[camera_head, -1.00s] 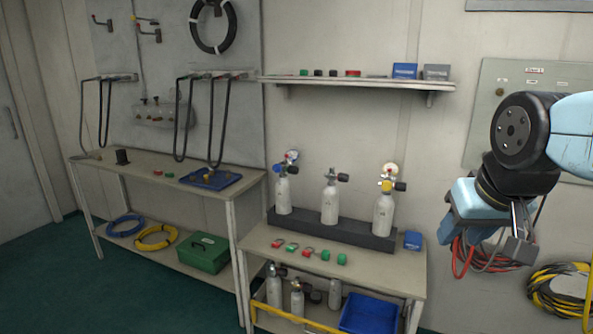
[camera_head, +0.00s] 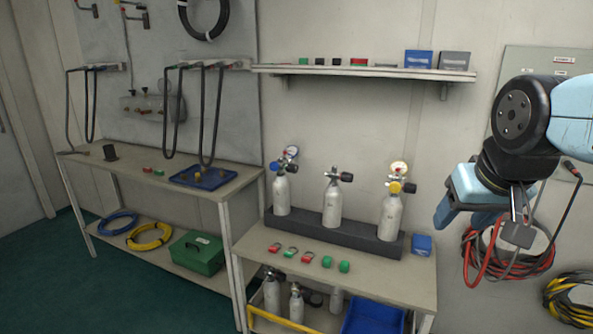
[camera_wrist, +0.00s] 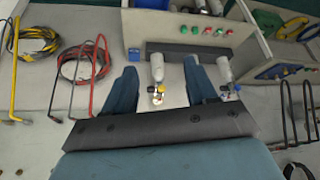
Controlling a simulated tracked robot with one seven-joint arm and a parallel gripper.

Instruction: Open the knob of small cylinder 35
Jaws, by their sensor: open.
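Three small grey-white cylinders stand upright in a dark rack (camera_head: 330,229). The left cylinder (camera_head: 281,196) has a blue valve part and a gauge. The middle cylinder (camera_head: 332,206) has a plain dark valve with a black knob (camera_head: 346,177). The right cylinder (camera_head: 391,217) has a yellow valve part, a gauge and a black knob (camera_head: 410,188). I cannot read any number. My gripper (camera_wrist: 160,88) is open and empty, right of the rack in the head view. In the wrist view, the right cylinder (camera_wrist: 157,68) shows between its fingers, farther off; one finger seems to hide the middle cylinder.
Red and green small parts (camera_head: 309,257) lie on the bench before the rack, with a blue box (camera_head: 421,245) at its right. A shelf (camera_head: 365,71) runs above. Coiled hoses (camera_head: 497,255) hang at right. Bare wall lies between the right cylinder and my arm.

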